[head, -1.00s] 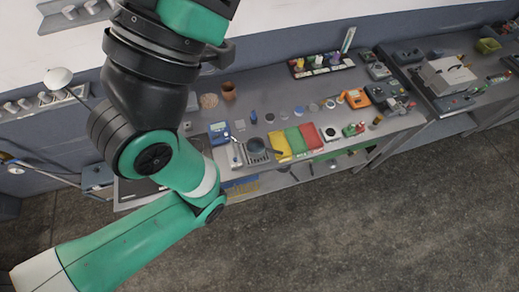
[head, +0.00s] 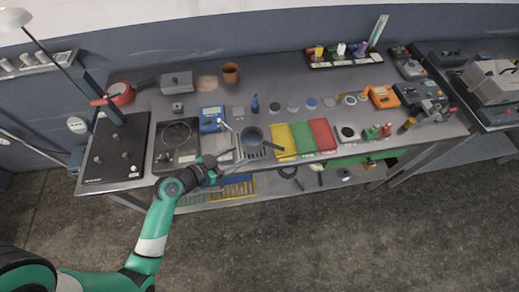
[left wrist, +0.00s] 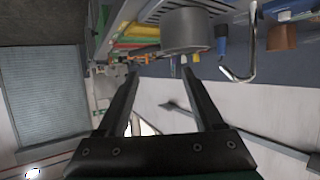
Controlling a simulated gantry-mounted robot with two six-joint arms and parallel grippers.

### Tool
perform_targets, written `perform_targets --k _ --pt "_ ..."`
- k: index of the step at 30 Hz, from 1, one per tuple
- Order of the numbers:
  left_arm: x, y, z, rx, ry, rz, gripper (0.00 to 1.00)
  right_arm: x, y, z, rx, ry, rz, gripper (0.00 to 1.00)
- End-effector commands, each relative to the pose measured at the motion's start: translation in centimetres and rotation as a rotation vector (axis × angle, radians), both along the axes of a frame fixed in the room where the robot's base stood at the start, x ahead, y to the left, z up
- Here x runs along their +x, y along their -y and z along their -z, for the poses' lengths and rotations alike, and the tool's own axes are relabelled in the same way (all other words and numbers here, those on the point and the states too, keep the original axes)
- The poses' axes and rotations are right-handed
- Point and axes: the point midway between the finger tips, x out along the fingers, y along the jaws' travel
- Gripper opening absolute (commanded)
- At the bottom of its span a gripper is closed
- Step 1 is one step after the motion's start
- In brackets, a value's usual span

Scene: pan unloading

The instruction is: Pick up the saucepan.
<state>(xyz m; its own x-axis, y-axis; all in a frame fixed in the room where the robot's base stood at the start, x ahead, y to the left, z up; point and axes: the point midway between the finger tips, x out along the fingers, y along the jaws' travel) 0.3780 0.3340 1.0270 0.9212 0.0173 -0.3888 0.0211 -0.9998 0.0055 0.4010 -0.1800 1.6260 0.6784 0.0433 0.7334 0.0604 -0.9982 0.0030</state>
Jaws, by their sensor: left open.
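The saucepan (head: 251,135) is small and dark grey, with a handle pointing right. It stands on a slotted rack (head: 256,154) near the front edge of the bench. In the left wrist view the saucepan (left wrist: 187,32) shows as a grey cylinder beyond the fingertips, at the top of the tilted picture. My left gripper (head: 214,165) is at the bench's front edge, left of the saucepan and apart from it. In the left wrist view my left gripper (left wrist: 160,72) is open, with nothing between its fingers. My right gripper is out of view.
Yellow, green and red bins (head: 302,139) stand right of the saucepan. A faucet (head: 226,126), blue meter (head: 211,118) and hotplate (head: 177,141) are to its left. A red pan (head: 122,93) sits farther left. Several small discs lie behind the bins.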

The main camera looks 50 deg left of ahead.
Motion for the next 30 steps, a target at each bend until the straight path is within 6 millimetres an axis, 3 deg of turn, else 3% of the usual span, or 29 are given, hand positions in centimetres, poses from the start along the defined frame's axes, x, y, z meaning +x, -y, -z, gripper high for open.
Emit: perform_targets --k 5,13,22,30 --pt "0.4 -0.4 -0.1 0.003 0.004 -0.007 0.69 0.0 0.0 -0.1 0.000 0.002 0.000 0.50" --pt "4.9 -0.4 1.7 0.005 0.005 -0.003 0.69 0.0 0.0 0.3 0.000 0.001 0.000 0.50" --pt "6.5 -0.5 2.5 0.006 0.005 -0.005 0.69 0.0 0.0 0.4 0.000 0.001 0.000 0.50" --pt "10.2 -0.3 4.5 0.005 0.005 -0.006 0.69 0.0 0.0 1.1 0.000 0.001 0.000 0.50"
